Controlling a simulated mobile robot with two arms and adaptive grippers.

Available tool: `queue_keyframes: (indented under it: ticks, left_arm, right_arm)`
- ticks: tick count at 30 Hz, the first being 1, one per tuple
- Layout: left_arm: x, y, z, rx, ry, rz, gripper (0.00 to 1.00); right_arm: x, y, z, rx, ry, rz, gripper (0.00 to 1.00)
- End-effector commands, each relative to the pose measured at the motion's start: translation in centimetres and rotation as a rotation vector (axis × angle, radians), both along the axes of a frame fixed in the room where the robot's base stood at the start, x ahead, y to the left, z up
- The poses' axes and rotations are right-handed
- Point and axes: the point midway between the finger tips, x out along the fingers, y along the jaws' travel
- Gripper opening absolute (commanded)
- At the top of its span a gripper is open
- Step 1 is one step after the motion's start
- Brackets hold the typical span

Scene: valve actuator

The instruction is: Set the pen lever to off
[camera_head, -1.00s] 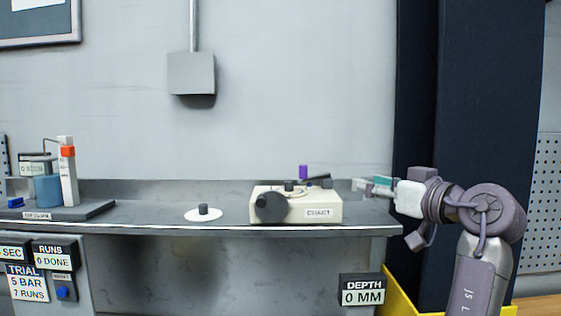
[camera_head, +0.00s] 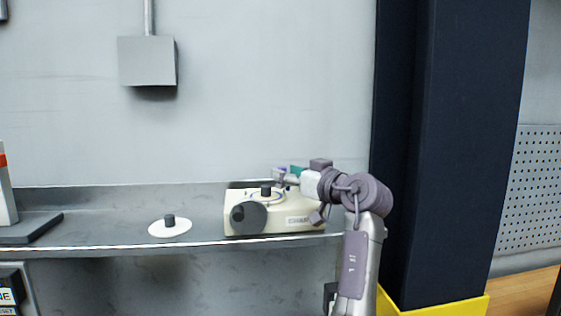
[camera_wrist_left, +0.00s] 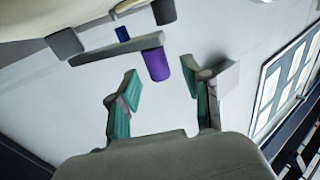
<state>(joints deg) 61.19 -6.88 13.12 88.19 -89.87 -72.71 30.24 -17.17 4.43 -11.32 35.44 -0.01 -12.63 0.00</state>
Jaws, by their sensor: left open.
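The cream chart box (camera_head: 306,222) stands on the grey bench, with a large black knob (camera_head: 249,217) on its front and a small dark knob (camera_head: 266,190) on top. My left gripper (camera_head: 287,174) is above the box's back right and partly hides the pen lever there. In the left wrist view the pen lever is a dark bar (camera_wrist_left: 98,55) with a purple upright grip (camera_wrist_left: 157,64). My left gripper's teal fingers (camera_wrist_left: 160,82) are open, and the purple grip stands between and just beyond their tips. No off marking is readable. My right gripper is not in view.
A white disc with a dark peg (camera_head: 170,226) lies on the bench left of the box. A grey wall box (camera_head: 147,61) hangs above. A dark column (camera_head: 450,140) with a yellow foot stands at the right. The bench between disc and box is clear.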

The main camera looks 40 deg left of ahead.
Motion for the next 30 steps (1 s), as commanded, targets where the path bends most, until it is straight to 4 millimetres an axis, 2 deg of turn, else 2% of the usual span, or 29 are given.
queue_keyframes:
  ticks: [3,6,17,26,30]
  left_arm:
    - [0.3,1.7,0.2,0.0,0.001,0.0,0.49]
    - [0.4,2.5,0.1,0.0,0.001,0.0,0.49]
    - [0.5,3.0,-0.1,-0.001,0.0,-0.001,0.49]
    - [0.5,2.9,-0.1,0.0,0.0,-0.001,0.01]
    - [0.5,2.9,-0.1,0.0,0.0,-0.001,0.0]
  right_arm:
    - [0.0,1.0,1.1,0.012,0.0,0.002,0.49]
    - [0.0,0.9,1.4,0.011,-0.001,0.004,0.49]
    - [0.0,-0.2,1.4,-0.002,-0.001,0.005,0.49]
    - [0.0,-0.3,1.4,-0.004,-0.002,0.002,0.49]
    - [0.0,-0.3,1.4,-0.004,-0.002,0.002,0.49]
